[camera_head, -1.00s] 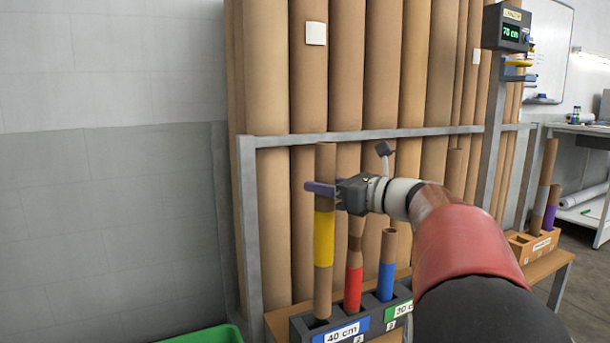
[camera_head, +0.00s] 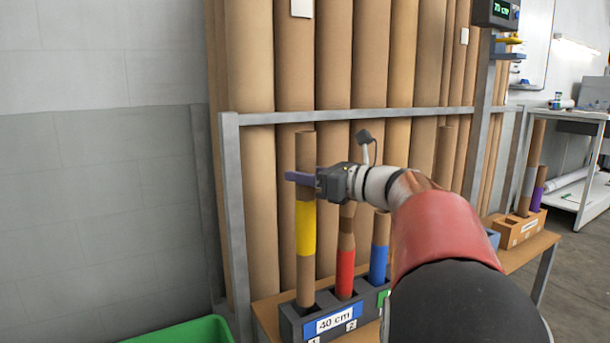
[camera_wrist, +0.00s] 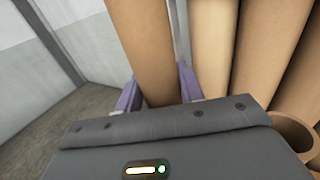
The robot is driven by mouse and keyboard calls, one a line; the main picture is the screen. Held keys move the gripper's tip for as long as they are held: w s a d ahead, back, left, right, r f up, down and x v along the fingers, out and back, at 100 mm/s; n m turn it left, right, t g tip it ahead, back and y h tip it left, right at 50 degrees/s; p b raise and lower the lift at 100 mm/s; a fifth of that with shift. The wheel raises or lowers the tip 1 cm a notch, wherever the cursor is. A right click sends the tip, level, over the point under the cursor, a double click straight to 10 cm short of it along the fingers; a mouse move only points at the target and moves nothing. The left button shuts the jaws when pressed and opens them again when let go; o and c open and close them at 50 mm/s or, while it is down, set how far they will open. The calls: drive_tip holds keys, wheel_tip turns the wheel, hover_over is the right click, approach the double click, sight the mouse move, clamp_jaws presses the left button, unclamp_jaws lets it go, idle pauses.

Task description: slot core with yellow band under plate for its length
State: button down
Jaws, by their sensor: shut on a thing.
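The core with the yellow band (camera_head: 305,230) is a tall brown cardboard tube standing nearly upright at the left end of the grey slotted rack (camera_head: 290,322). Its lower end is at the leftmost slot, by the blue "40 cm" plate (camera_head: 335,320); how deep it sits is hidden. My gripper (camera_head: 303,178) is shut on it near its top, above the yellow band. In the wrist view the core (camera_wrist: 145,45) lies between the purple fingers (camera_wrist: 160,92). A green plate (camera_head: 383,298) is partly hidden by my arm.
Cores with a red band (camera_head: 345,265) and a blue band (camera_head: 379,262) stand close by to the right. Large tubes (camera_head: 295,60) lean behind a grey rail (camera_head: 360,114). A green bin (camera_head: 185,332) is at lower left. An orange box (camera_head: 520,228) holds more cores at right.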

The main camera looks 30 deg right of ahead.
sight(314, 226)
drive_tip(key=shift+f+b, duration=1.65)
drive_tip(key=shift+f, duration=1.55)
drive_tip(key=shift+f+b, duration=1.5)
drive_tip(key=shift+f, duration=0.9)
drive_tip(key=c, duration=0.8)
unclamp_jaws()
drive_tip(key=shift+r, duration=0.1)
drive_tip(key=shift+d, duration=0.1)
drive_tip(key=p+v, duration=0.1)
drive_tip(key=v, duration=0.6)
drive_tip(key=shift+s+d, duration=0.15)
drive_tip(key=shift+s, duration=0.2)
